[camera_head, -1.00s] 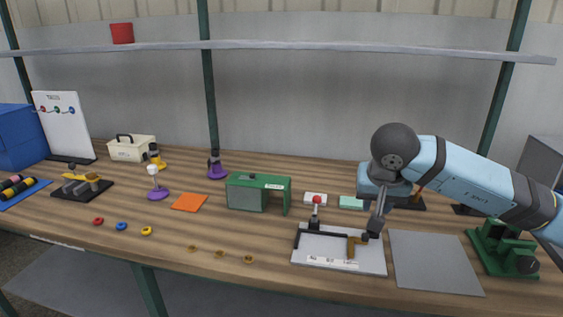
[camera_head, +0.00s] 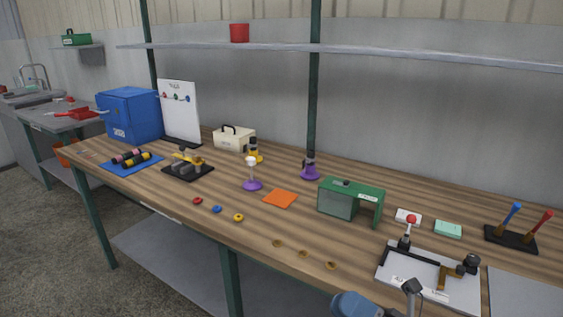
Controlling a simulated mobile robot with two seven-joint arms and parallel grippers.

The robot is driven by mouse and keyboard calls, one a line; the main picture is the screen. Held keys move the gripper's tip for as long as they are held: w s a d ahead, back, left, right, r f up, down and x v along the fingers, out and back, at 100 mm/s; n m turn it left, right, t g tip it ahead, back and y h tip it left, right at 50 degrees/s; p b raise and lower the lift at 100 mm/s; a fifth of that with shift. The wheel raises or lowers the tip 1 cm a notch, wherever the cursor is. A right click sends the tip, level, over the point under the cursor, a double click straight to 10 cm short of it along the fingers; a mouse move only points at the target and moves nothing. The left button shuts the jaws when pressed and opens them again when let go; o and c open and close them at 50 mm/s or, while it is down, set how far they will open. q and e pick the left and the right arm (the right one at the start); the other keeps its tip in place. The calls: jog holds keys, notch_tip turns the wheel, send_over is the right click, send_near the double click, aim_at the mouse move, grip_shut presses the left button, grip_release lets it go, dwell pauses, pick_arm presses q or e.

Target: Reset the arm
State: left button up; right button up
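My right arm, light blue, shows only at the bottom edge of the head view. The dark tip of my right gripper (camera_head: 412,287) stands up in front of the grey-white board (camera_head: 420,262) with a red-knobbed lever and a brown handle. I cannot tell whether it touches the board or whether its fingers are open. Nothing clearly shows held in it. My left gripper is not in view.
The wooden bench (camera_head: 235,275) carries a green box (camera_head: 350,200), an orange square (camera_head: 280,198), a blue cabinet (camera_head: 130,115), a white panel (camera_head: 180,112) and a cream toolbox (camera_head: 234,138). A red pot (camera_head: 239,33) sits on the shelf (camera_head: 400,54).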

jog(key=s+d+f+m+h, duration=0.25)
jog(key=f+m+h, duration=0.25)
jog(key=f+m, duration=0.45)
jog(key=s+d+f+m+t+h, duration=0.1)
jog(key=s+d+f+m+h, duration=0.15)
jog(key=f+m+h, duration=0.65)
jog(key=s+d+f+m+h, duration=0.25)
jog(key=f+m, duration=0.25)
jog(key=m, duration=0.8)
pick_arm(q)
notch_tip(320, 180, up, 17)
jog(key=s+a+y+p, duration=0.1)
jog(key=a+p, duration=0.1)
jog(key=p, duration=2.7)
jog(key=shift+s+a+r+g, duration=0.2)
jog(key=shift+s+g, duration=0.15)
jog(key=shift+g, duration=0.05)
pick_arm(e)
notch_tip(320, 180, up, 17)
jog(key=s+d+g, duration=0.1)
jog(key=s+d, duration=0.1)
jog(key=shift+s+m+h, duration=0.25)
jog(key=shift+m+h, duration=0.2)
